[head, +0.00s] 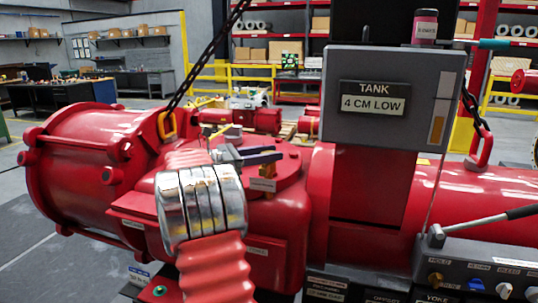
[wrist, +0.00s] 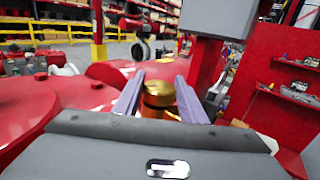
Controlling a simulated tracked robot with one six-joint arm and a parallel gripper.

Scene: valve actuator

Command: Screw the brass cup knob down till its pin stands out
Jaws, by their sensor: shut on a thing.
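The brass cup knob (wrist: 158,94) stands upright between my gripper's two purple fingers in the wrist view, with an orange-toned part below it. My gripper (wrist: 159,84) is shut on it, one finger on each side. In the head view my gripper (head: 266,157) lies over the round red cover of the valve actuator (head: 290,185). There the knob is mostly hidden by the fingers and hard to make out. I cannot see a pin standing out of the knob in either view.
A grey box reading "TANK 4 CM LOW" (head: 393,98) stands right of my gripper. A chain (head: 205,55) runs to a yellow lug (head: 167,125) at left. A control panel (head: 480,272) with a lever and several small knobs is at lower right.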

